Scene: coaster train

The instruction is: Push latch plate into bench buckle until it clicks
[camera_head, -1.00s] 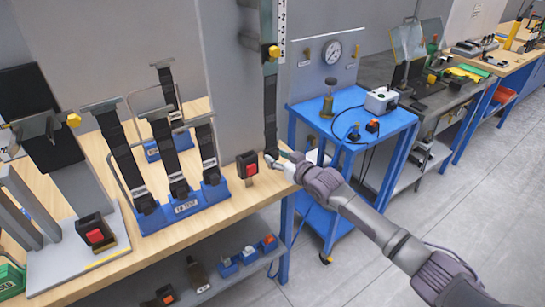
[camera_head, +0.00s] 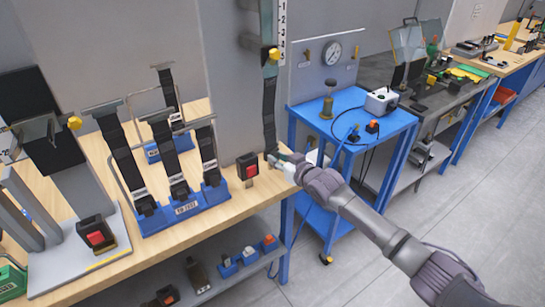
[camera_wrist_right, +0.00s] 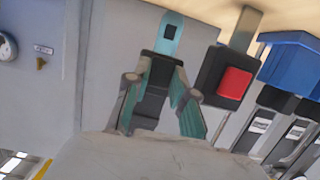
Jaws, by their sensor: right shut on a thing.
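The bench buckle (camera_head: 248,166) is a black block with a red button, upright near the right end of the wooden bench. In the right wrist view the buckle (camera_wrist_right: 228,82) stands right of the fingers, on a metal stalk. My right gripper (camera_head: 273,161) is just right of the buckle in the head view, at the lower end of a hanging dark strap (camera_head: 269,105). Its fingers are shut on the black body of the latch plate (camera_wrist_right: 168,34). The plate's metal tongue with a square hole points out beyond the fingertips, apart from the buckle. My left gripper is not in view.
A blue rack (camera_head: 188,208) with several straps and buckles stands left of the buckle. Another red-button buckle (camera_head: 96,233) sits on a grey fixture at far left. A blue cart (camera_head: 350,125) stands right of the bench. A lower shelf holds loose parts.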

